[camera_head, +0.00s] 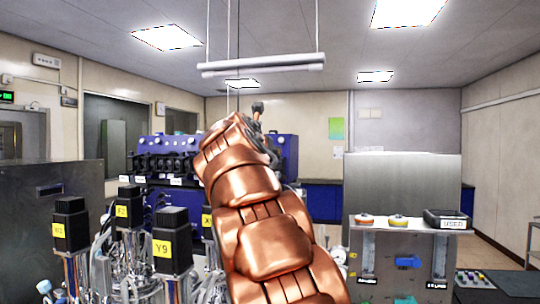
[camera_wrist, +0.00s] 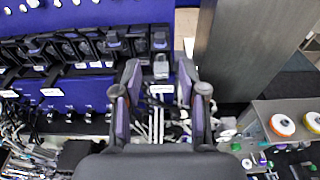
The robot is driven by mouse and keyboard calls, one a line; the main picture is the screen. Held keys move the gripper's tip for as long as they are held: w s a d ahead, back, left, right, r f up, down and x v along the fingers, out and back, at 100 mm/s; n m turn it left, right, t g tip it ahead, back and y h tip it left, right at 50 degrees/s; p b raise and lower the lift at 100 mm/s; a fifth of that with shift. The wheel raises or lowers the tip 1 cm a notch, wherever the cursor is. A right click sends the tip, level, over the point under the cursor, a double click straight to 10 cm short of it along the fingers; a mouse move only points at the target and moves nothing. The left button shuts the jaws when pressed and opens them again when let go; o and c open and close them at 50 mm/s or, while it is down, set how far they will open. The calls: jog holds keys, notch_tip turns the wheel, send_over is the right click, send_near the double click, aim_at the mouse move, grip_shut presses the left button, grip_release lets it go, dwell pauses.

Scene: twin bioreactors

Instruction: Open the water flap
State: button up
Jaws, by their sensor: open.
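My gripper (camera_wrist: 161,88) is open and empty in the wrist view, with its two dark fingers apart. It points at a blue cabinet (camera_wrist: 78,92) with a row of black pump heads with flaps (camera_wrist: 80,48). A grey block (camera_wrist: 161,68) shows between the fingertips, farther off; I cannot tell any contact. In the head view the blue cabinet (camera_head: 281,148) stands behind my copper-coloured arm, which hides part of it. Its black pump row (camera_head: 163,160) is left of the arm. I cannot tell which part is the water flap.
Black motors with yellow labels (camera_head: 172,248) and tubing stand at front left. At right, a shelf holds an orange-rimmed disc (camera_head: 367,219), a yellow disc (camera_head: 398,219) and a box marked USED (camera_head: 445,219). A grey panel (camera_wrist: 240,45) stands right of the fingers.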

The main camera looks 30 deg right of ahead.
jog(key=shift+v, duration=1.3)
